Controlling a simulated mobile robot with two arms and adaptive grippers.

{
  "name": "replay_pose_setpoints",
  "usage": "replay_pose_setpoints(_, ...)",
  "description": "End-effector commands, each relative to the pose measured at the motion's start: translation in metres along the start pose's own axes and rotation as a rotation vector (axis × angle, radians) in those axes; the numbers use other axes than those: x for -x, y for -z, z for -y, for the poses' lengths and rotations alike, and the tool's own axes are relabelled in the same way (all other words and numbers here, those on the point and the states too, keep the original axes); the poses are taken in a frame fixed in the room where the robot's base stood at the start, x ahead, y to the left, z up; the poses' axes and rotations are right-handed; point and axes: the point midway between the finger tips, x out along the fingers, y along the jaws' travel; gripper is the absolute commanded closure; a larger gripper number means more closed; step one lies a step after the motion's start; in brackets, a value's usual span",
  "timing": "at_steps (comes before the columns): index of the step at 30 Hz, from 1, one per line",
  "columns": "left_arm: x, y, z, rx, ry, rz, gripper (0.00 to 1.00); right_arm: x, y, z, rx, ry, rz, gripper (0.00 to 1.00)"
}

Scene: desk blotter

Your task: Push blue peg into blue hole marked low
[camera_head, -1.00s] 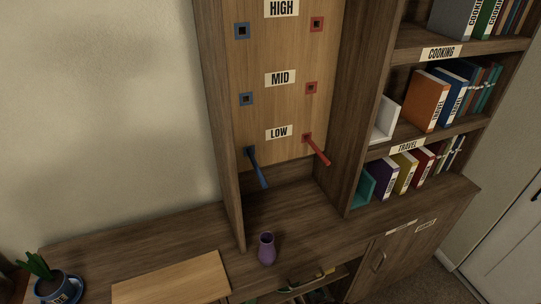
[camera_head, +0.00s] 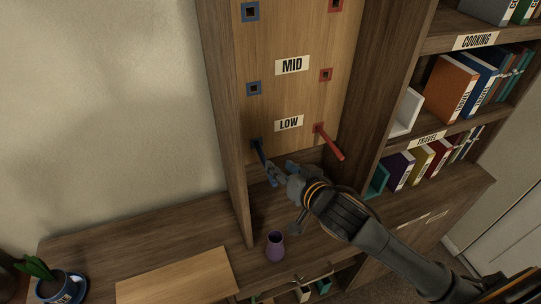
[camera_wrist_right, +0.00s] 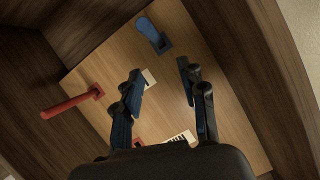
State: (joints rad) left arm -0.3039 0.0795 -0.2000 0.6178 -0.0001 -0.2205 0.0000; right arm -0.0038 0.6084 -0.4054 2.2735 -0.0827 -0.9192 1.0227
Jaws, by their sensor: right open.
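The blue peg (camera_head: 261,154) sticks out of the blue-framed hole (camera_head: 256,142) in the lowest row of the wooden board (camera_head: 285,100), left of the LOW label (camera_head: 289,124). In the right wrist view the blue peg (camera_wrist_right: 149,33) slants out of its dark blue plate (camera_wrist_right: 165,48), with much of its length outside. My right gripper (camera_head: 268,174) is at the peg's near end; contact is unclear in the head view. In the wrist view its open fingers (camera_wrist_right: 163,82) have nothing between them, and the peg lies beyond the tips. My left gripper is not in view.
A red peg (camera_head: 330,143) sticks out right of LOW, close to my right arm. Tall side panels (camera_head: 228,130) flank the board. A purple vase (camera_head: 275,246) stands on the desk below my gripper. Books (camera_head: 430,160) fill shelves at right.

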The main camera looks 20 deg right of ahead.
Motion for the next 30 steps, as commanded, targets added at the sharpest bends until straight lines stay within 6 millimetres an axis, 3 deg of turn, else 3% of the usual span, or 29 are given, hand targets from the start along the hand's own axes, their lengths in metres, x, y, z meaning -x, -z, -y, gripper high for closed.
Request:
replay_pose_setpoints(15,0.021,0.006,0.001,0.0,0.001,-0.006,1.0,-0.095,0.003,0.0,0.002,-0.002,-0.001,0.59)
replay_pose_setpoints(21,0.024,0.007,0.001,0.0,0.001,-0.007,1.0,-0.113,0.001,0.0,0.001,-0.001,-0.001,0.59)
replay_pose_setpoints(30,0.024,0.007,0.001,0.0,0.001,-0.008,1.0,-0.119,0.0,0.0,0.001,-0.001,0.0,0.59)
